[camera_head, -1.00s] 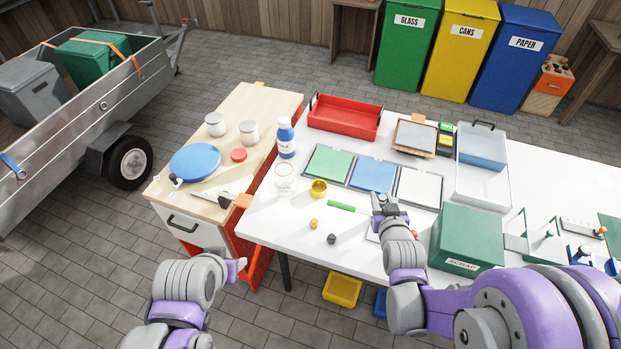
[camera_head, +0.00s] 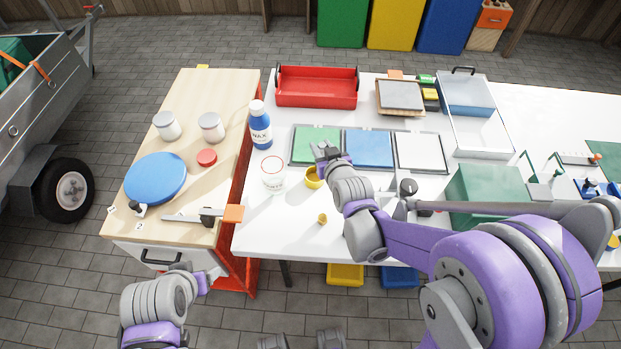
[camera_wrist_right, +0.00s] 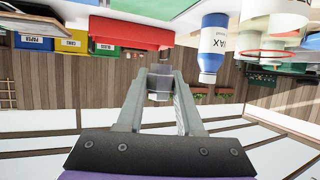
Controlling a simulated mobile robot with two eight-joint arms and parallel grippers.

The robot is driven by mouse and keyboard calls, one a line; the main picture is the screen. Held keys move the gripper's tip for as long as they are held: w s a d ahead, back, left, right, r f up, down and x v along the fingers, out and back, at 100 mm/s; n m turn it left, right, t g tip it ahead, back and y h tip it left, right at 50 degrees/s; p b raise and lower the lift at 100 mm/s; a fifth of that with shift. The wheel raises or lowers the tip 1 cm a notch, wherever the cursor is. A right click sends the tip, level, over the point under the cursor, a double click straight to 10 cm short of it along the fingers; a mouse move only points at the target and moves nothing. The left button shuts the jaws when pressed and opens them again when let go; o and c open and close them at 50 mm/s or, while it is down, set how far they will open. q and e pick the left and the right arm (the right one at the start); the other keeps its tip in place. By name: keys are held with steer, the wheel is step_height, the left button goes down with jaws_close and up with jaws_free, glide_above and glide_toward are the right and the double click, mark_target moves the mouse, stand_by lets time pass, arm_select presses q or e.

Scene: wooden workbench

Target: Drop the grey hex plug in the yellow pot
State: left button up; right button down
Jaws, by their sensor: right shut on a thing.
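The yellow pot (camera_head: 313,178) stands on the white bench top beside a white, red-rimmed cup. My right gripper (camera_head: 328,152) is above the bench, just behind and right of the pot in the head view. In the right wrist view the gripper (camera_wrist_right: 160,88) is shut on a small grey piece, the grey hex plug (camera_wrist_right: 160,79), held between the fingertips. The plug cannot be made out in the head view. My left gripper (camera_head: 212,277) is low by the wooden cabinet's front; its jaws are too small to judge.
The white cup (camera_head: 274,173) and blue wax bottle (camera_head: 260,125) stand left of the pot. Green (camera_head: 317,145), blue (camera_head: 369,150) and white (camera_head: 420,152) panels lie behind. A small yellow piece (camera_head: 322,219) lies in front. A red tray (camera_head: 316,88) is at the back.

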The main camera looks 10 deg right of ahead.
steer(key=shift+w+f, duration=0.1)
steer(key=shift+f, duration=0.2)
steer(key=shift+w+d+f+b, duration=0.15)
steer(key=shift+f+b, duration=0.1)
steer(key=shift+b, duration=0.1)
steer(key=f+b, duration=0.3)
steer(key=f, duration=0.2)
steer(key=shift+w+f+b, duration=0.1)
steer(key=shift+w+b, duration=0.1)
steer(key=shift+b, duration=0.1)
steer(key=shift+c, duration=2.3)
jaws_free()
steer(key=p+v, duration=0.1)
steer(key=v, duration=1)
